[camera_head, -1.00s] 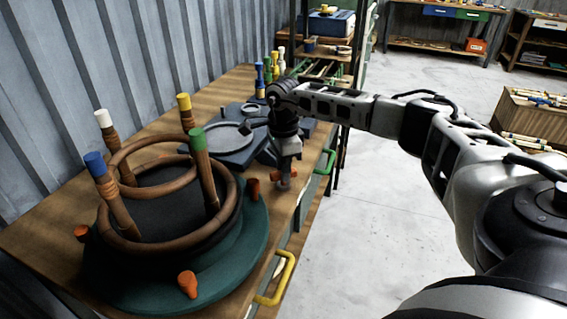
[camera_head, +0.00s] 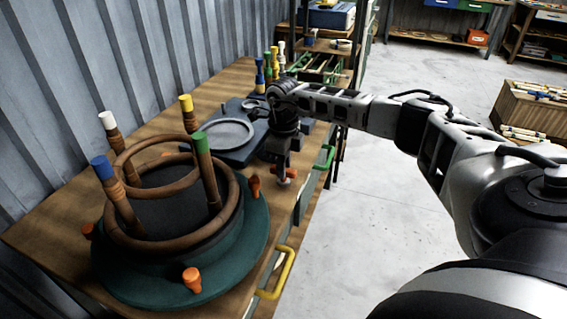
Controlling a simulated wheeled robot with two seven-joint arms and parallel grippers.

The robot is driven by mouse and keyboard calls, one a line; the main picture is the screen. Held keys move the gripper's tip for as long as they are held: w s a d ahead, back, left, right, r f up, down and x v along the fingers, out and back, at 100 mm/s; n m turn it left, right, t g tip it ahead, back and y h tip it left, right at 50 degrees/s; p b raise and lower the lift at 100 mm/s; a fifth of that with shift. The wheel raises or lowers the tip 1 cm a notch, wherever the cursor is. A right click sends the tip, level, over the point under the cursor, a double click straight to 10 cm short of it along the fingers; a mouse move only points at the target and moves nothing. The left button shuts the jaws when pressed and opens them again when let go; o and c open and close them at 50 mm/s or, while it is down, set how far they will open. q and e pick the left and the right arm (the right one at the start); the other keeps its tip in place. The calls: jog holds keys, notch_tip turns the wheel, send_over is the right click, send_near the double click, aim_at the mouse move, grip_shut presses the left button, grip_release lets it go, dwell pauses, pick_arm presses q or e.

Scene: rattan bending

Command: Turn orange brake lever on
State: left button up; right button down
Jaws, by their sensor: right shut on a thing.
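The round green turntable (camera_head: 250,232) sits on the wooden bench and carries a rattan frame with two rings. Orange knobs (camera_head: 191,281) stand around its rim. A small orange lever (camera_head: 291,173) shows beside the turntable, near the bench's right edge, partly covered by my gripper. My right gripper (camera_head: 283,180) points down there, shut on the orange lever; its fingertips are small and dark in the picture. My left gripper is out of view.
Behind my gripper lie a dark plate with a grey ring (camera_head: 222,134) and several coloured-top pegs (camera_head: 268,66). Yellow (camera_head: 276,273) and green (camera_head: 325,158) handles stick out from the bench front.

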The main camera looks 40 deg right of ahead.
jog(key=shift+r, duration=0.1)
dwell(0.4)
jog(key=c, duration=1.4)
grip_release()
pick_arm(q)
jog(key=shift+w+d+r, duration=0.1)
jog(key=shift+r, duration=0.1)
pick_arm(e)
jog(key=shift+o, duration=0.6)
pick_arm(q)
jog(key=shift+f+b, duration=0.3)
jog(key=shift+b, duration=0.15)
pick_arm(e)
notch_tip(320, 180, up, 16)
